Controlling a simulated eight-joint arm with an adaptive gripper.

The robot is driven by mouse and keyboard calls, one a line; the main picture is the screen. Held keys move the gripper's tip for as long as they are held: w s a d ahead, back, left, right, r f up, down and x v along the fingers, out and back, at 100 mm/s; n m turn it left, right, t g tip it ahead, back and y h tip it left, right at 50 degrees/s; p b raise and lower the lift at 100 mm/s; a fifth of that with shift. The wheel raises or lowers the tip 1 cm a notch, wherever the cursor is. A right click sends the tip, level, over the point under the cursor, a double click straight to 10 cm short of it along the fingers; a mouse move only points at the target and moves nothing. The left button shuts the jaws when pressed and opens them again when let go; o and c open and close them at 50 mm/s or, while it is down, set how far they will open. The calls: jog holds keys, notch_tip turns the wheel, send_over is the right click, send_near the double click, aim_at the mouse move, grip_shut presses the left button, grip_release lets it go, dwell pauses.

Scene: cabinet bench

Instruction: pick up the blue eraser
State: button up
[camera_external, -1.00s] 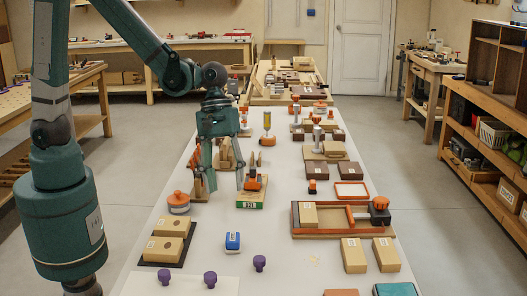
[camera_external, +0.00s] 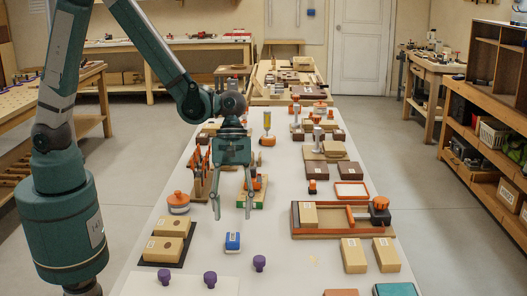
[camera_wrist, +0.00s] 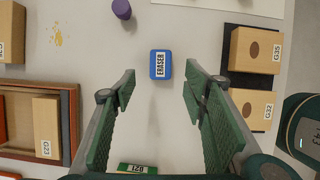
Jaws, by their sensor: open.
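The blue eraser (camera_external: 232,242) lies on the white bench top, with a white label on its upper face. In the wrist view the eraser (camera_wrist: 160,64) shows its label reading ERASER and sits just beyond the gap between my fingertips. My gripper (camera_external: 231,213) is open and empty, pointing down, above and slightly behind the eraser in the external view. In the wrist view the gripper's two green finger pads (camera_wrist: 158,85) stand apart, one on each side of the eraser's line. The fingers do not appear to touch it.
Purple knobs (camera_external: 210,279) stand in front of the eraser. A dark tray (camera_external: 148,263) with two wooden blocks lies to the left, and a wooden frame (camera_external: 330,234) with an orange bar to the right. A green-based block (camera_wrist: 132,168) sits behind. The bench around the eraser is clear.

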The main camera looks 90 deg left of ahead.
aim_at(233, 236)
jog(key=shift+x, duration=1.25)
jog(key=shift+f, duration=0.15)
jog(key=shift+b+x, duration=0.9)
jog(key=shift+x, duration=1.6)
jog(key=c, duration=1)
